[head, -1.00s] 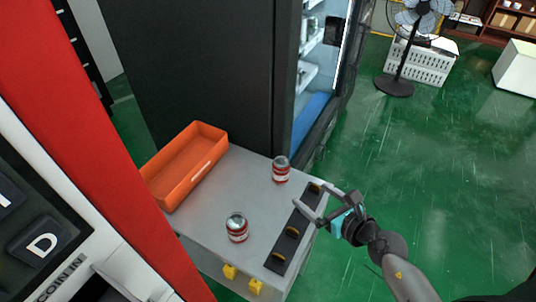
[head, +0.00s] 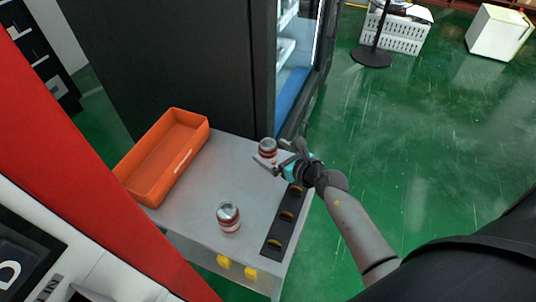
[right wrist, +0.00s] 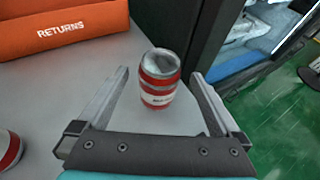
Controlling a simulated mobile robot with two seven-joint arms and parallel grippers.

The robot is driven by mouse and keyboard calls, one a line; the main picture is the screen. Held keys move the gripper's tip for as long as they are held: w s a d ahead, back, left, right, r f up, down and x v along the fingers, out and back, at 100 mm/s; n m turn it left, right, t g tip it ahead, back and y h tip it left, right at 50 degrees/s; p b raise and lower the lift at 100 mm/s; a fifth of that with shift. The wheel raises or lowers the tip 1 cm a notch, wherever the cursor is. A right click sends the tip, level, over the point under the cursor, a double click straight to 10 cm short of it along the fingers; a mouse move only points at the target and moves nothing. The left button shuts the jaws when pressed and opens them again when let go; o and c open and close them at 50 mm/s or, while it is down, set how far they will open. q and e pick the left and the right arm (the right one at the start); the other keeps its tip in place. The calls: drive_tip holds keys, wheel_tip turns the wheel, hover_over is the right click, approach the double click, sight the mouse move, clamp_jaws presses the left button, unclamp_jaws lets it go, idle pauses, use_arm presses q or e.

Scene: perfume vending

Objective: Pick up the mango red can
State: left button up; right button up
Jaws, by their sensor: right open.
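A red and white can with a silver top (head: 267,147) stands upright near the far right of the grey table. It also shows in the right wrist view (right wrist: 160,82), where its label is too small to read. My right gripper (head: 270,156) is open, with its fingers on either side of this can and gaps showing on both sides. A second, similar red and white can (head: 228,219) stands nearer the table's front, and part of it shows in the right wrist view (right wrist: 9,150). I cannot tell the flavours apart. My left gripper is not in view.
An orange RETURNS bin (head: 160,160) sits on the table's left side. A black strip with yellow pieces (head: 283,222) runs along the right edge. The dark vending cabinet (head: 180,70) stands behind the table (head: 190,210).

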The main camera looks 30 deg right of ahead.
drive_tip(key=shift+w, duration=0.25)
drive_tip(key=shift+w+a+f, duration=0.1)
drive_tip(key=shift+w+f, duration=0.15)
drive_tip(key=b+x, duration=0.1)
drive_tip(key=x, duration=0.2)
drive_tip(key=shift+w+f+b, duration=0.15)
drive_tip(key=shift+b, duration=0.25)
drive_tip(key=shift+w+a+f, duration=0.15)
drive_tip(key=shift+w, duration=0.3)
drive_tip(key=shift+c, duration=0.2)
clamp_jaws()
